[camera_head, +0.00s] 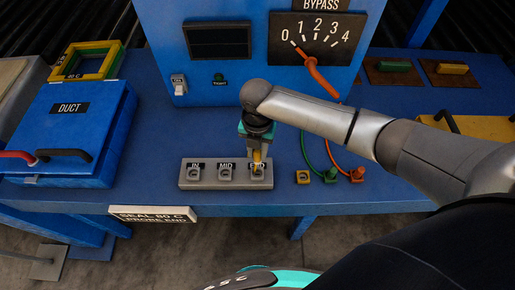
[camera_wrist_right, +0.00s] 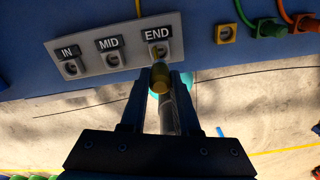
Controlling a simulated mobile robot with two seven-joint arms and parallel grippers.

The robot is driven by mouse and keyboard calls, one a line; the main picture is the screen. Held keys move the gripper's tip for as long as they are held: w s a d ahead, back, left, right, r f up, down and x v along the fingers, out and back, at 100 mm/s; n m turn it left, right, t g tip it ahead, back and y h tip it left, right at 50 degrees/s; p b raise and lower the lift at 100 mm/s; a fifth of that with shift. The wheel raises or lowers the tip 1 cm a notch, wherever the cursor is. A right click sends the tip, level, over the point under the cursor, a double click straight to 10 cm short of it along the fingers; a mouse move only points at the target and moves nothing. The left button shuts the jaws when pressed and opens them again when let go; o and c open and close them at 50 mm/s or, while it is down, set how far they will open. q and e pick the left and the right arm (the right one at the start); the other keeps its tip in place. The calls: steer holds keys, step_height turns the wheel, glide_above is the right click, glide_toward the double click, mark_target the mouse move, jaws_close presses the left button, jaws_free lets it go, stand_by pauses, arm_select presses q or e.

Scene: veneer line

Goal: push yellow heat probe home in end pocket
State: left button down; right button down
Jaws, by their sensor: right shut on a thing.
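The yellow heat probe (camera_head: 257,160) is gripped by my right gripper (camera_head: 257,150), which points down over the grey pocket block (camera_head: 210,184). The block has three pockets labelled IN, MID and END. The probe stands at the END pocket, at the right end. In the right wrist view the probe (camera_wrist_right: 160,76) sits between the two fingers, and its thin yellow end reaches the END pocket (camera_wrist_right: 164,54). How deep the tip sits cannot be told. The IN pocket (camera_wrist_right: 71,68) and MID pocket (camera_wrist_right: 112,60) look empty. My left gripper is out of view.
A yellow socket (camera_head: 302,177), a green plug (camera_head: 330,175) and an orange plug (camera_head: 357,174) with cables stand right of the block. A blue DUCT box (camera_head: 75,115) is at left. The blue panel (camera_head: 235,85) with BYPASS dial stands behind. The table's front edge is close.

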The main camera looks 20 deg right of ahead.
mark_target(257, 161)
steer(key=shift+f+b, duration=0.5)
steer(key=shift+f, duration=0.35)
step_height(257, 161, down, 4)
steer(key=b, duration=0.3)
steer(key=shift+p, duration=0.65)
stand_by(0.9)
steer(key=shift+f+b, duration=1.15)
steer(key=shift+f, duration=0.3)
steer(key=c, duration=0.6)
jaws_free()
steer(key=shift+o, duration=0.2)
step_height(257, 161, up, 15)
steer(key=shift+r+p, duration=0.15)
steer(key=shift+p, duration=0.2)
